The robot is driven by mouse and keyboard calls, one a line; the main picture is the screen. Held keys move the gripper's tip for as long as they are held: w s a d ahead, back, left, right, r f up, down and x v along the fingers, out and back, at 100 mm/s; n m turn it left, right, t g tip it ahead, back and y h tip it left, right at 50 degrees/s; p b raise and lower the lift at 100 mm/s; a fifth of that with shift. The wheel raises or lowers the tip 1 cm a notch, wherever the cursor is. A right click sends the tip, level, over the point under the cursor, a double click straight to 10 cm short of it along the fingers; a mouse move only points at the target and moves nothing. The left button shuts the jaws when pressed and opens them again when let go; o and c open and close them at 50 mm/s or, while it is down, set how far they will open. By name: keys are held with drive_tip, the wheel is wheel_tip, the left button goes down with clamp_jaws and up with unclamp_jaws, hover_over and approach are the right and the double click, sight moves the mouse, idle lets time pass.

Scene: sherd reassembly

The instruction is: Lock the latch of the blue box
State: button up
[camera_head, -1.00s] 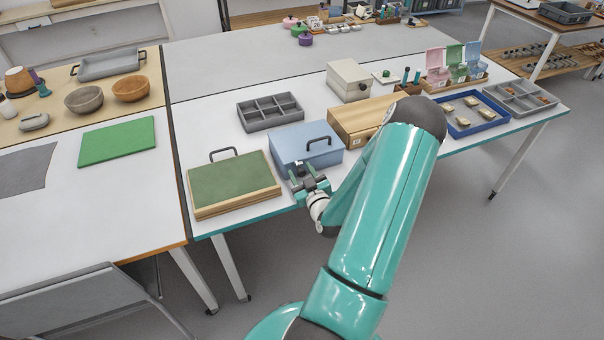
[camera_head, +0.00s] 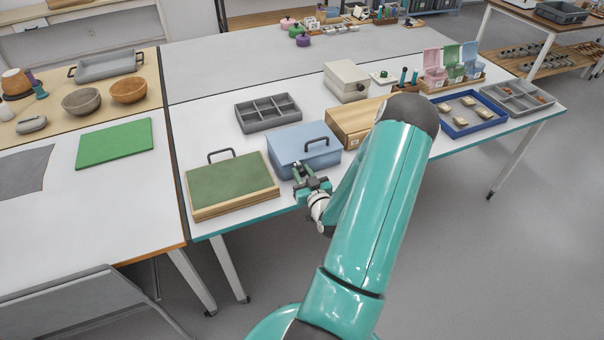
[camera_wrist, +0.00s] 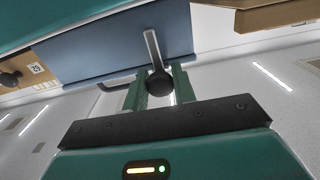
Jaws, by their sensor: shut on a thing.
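The blue box (camera_head: 290,143) stands closed near the front edge of the table, a dark handle on its lid. My gripper (camera_head: 299,170) is at its front face. In the wrist view, the box's blue face (camera_wrist: 105,57) fills the upper middle. A grey latch lever (camera_wrist: 153,48) with a dark round knob (camera_wrist: 159,82) lies across it. My gripper's green fingers (camera_wrist: 158,90) are shut on the knob, one on each side. The lever runs straight up the picture from the knob. Whether the latch is locked cannot be told.
A green-topped wooden case (camera_head: 232,182) stands close left of the blue box. A wooden box (camera_head: 352,122) stands close on the right, partly behind my arm. A grey divided tray (camera_head: 268,112) lies behind. Free floor lies in front of the table.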

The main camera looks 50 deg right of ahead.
drive_tip(key=o, duration=0.9)
drive_tip(key=shift+o, duration=0.2)
drive_tip(key=v, duration=1.4)
drive_tip(key=shift+w+d, duration=0.1)
